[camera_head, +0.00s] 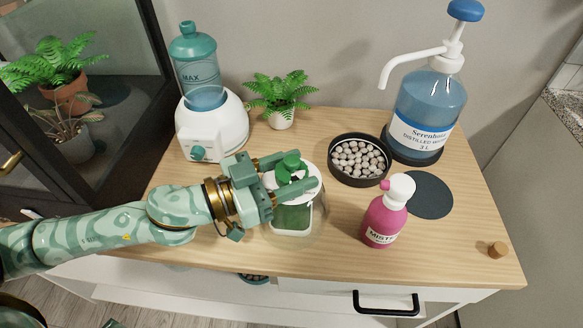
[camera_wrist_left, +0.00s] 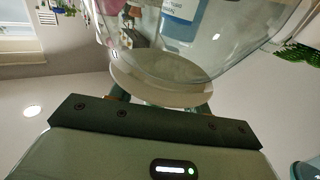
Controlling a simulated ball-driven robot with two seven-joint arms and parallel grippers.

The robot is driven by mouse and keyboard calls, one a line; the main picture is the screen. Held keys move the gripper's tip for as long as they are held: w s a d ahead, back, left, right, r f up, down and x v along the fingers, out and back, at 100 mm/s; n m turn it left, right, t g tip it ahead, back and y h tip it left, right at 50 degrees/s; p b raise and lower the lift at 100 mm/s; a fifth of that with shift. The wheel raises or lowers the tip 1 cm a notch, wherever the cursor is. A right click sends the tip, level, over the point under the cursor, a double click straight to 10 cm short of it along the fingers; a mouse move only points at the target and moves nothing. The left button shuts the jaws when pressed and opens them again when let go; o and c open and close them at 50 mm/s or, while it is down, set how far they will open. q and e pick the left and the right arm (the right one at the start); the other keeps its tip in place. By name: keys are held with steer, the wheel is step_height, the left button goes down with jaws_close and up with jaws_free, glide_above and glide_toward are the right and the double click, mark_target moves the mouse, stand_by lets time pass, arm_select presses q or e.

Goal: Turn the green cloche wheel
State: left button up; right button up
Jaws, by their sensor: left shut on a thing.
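The green cloche wheel (camera_head: 291,164) sits on the white lid (camera_head: 311,178) of a glass cloche on the wooden cabinet top. Something green (camera_head: 293,217) shows inside the cloche. My left gripper (camera_head: 289,172) reaches in from the left and is shut on the wheel, one finger on each side. The fingers hide parts of the wheel and lid. In the left wrist view the lid's pale disc (camera_wrist_left: 165,87) and the clear glass show just beyond my gripper; the wheel itself is not clear there.
A pink mister bottle (camera_head: 383,219) stands right of the cloche. Behind are a dark dish of pebbles (camera_head: 332,174), a small fern (camera_head: 281,115) and a white humidifier (camera_head: 224,131). A water dispenser (camera_head: 424,108) stands back right. The front right top is mostly clear.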

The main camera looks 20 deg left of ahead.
arm_select(q)
steer(key=n+t+y+p, duration=0.1)
steer(key=y+p, duration=0.1)
steer(key=n+t+y+p, duration=0.1)
steer(key=n+p, duration=0.1)
steer(key=shift+r+t+y+p, duration=0.3)
steer(key=shift+t+y+p, duration=0.05)
steer(key=shift+t+y, duration=0.05)
steer(key=n+y, duration=0.1)
steer(key=n+t+y+p, duration=0.1)
steer(key=y, duration=0.1)
steer(key=shift+f, duration=0.25)
steer(key=shift+f+n+t+y, duration=0.1)
steer(key=shift+n+t+y, duration=0.3)
steer(key=shift+n+y, duration=0.6)
arm_select(e)
step_height(320, 180, up, 6)
steer(key=w, duration=0.3)
steer(key=shift+t, duration=0.4)
arm_select(q)
steer(key=shift+y, duration=0.5)
arm_select(e)
steer(key=shift+f, duration=0.1)
arm_select(q)
steer(key=o, duration=1)
